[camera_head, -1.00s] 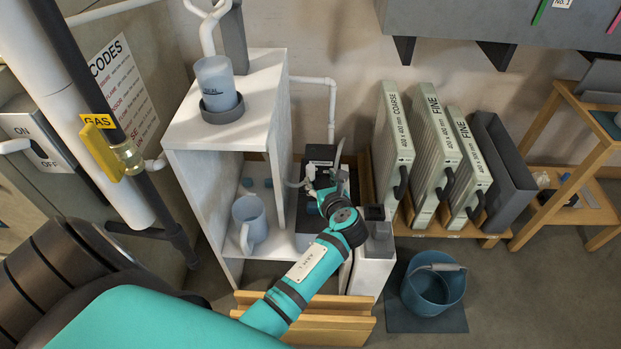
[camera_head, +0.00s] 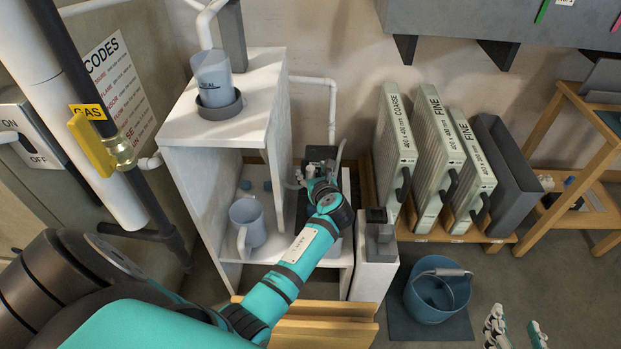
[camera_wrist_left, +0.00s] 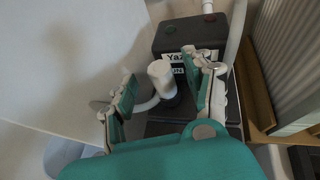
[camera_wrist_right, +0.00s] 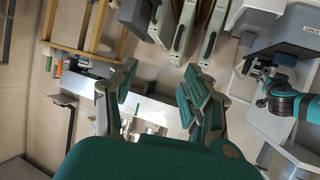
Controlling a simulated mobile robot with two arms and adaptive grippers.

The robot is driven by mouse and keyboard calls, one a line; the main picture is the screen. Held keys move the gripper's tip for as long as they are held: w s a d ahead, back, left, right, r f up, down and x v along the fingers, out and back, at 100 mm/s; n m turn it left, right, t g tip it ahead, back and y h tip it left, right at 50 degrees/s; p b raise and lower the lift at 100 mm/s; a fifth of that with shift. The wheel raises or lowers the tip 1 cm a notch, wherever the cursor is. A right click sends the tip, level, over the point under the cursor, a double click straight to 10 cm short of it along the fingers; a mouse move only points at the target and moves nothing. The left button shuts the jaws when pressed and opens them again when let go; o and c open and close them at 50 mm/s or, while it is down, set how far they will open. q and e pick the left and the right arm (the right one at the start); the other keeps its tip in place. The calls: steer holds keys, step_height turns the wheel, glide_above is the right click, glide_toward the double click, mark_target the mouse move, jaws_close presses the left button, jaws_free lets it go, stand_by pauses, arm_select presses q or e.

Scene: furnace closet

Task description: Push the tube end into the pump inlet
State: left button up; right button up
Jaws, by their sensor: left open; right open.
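In the left wrist view the pump (camera_wrist_left: 188,36) shows a partly hidden label. A white tube end (camera_wrist_left: 160,76) stands over the pump's front part, with tubing curving off to its left; whether it is seated in the inlet is unclear. My left gripper (camera_head: 314,184) is at the pump; its open fingers (camera_wrist_left: 163,95) are either side of the tube end, apparently not touching it. My right gripper (camera_head: 515,332) is open and empty at the lower right; its fingers also show in the right wrist view (camera_wrist_right: 157,90).
The white cabinet (camera_head: 205,180) holds a mug (camera_head: 247,224) and a cup (camera_head: 213,78) on top. Filters (camera_head: 432,150) stand in a rack on the right. A blue bucket (camera_head: 437,290) and a narrow white box (camera_head: 376,270) stand in front.

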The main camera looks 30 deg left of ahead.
arm_select(q)
steer(key=shift+w+a+f, duration=0.25)
steer(key=shift+w+a, duration=0.2)
steer(key=shift+a, duration=0.05)
arm_select(e)
steer(key=shift+w+a+r+t+y, duration=0.1)
steer(key=shift+w+a+r+t, duration=0.15)
steer(key=shift+r, duration=0.25)
steer(key=shift+w+r+t+y, duration=0.1)
steer(key=shift+w+r+t, duration=0.1)
steer(key=shift+r+t, duration=0.2)
steer(key=shift+w+a+r+t+y, duration=0.15)
steer(key=shift+w+r+t, duration=0.1)
steer(key=shift+r, duration=0.3)
arm_select(q)
jaws_close()
